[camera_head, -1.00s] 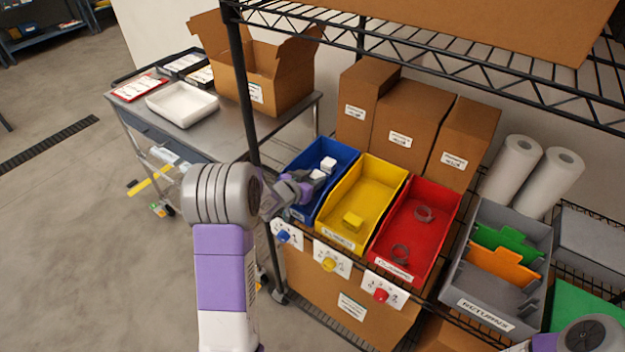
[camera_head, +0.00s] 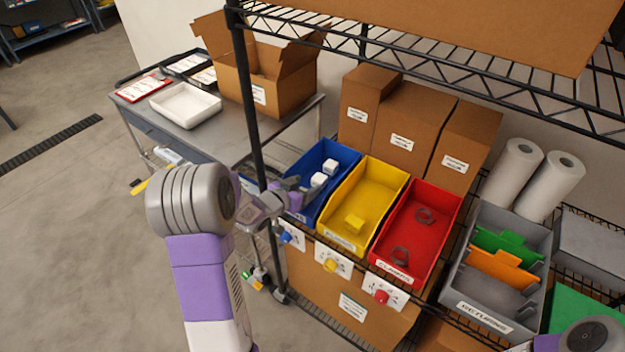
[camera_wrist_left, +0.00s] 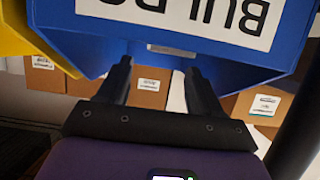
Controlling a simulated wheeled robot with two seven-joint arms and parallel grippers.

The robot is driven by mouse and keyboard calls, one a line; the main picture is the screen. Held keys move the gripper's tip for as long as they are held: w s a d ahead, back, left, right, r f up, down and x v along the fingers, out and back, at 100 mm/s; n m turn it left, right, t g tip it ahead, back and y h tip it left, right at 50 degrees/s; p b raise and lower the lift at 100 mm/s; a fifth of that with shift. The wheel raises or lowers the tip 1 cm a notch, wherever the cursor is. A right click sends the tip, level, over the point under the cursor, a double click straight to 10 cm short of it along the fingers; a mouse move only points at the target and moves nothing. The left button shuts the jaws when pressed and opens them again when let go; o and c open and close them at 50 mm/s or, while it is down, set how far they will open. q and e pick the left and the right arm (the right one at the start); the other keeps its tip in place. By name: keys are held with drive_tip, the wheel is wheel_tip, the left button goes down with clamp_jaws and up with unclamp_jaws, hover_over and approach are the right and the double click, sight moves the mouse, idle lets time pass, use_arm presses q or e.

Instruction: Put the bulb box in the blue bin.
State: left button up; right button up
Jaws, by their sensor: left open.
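The blue bin (camera_head: 337,155) stands on the shelf at the left of the row of bins. My left gripper (camera_head: 291,190) is open and empty at the front left of the blue bin, apart from both boxes. In the left wrist view, its open fingers (camera_wrist_left: 158,68) are before the bin's front wall, whose label (camera_wrist_left: 185,15) appears upside down. My right gripper is out of view.
The yellow bin (camera_head: 377,180) with a yellow block and the red bin (camera_head: 430,198) with grey rings stand to the right. A black shelf post (camera_head: 256,120) rises close to my left arm. Colour-marked cards hang below the bins. A cart (camera_head: 215,145) stands behind.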

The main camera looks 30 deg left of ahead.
use_arm(q)
drive_tip(key=p+v, duration=0.1)
drive_tip(key=v, duration=0.5)
idle(0.4)
